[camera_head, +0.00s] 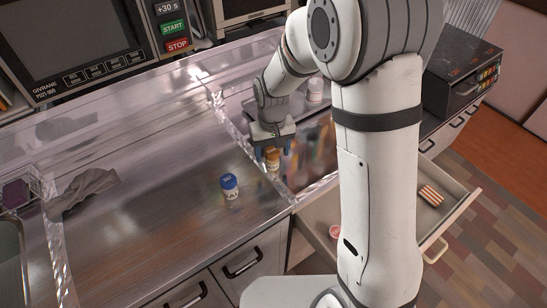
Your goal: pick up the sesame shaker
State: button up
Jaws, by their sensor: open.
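A small shaker with an orange-brown body (272,159), which looks like the sesame shaker, stands on the steel counter near its right front part. My gripper (271,152) is open and points down over it, with a finger on each side of its upper part. Whether the fingers touch it cannot be told from this view. The shaker's top is partly hidden by my gripper, and its label is too small to read.
A blue-capped shaker (229,187) stands close by, left and in front. A white container (315,91) is behind my arm. A grey cloth (82,190) lies left. An open drawer (455,213) holds a striped item (431,195).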

aim_at(272, 159)
jog(key=shift+w+f, duration=0.2)
jog(key=shift+f, duration=1)
jog(key=shift+w+f, duration=0.15)
jog(key=shift+f, duration=1)
jog(key=shift+c, duration=0.5)
jog(key=c, duration=1)
jog(key=shift+r, duration=0.1)
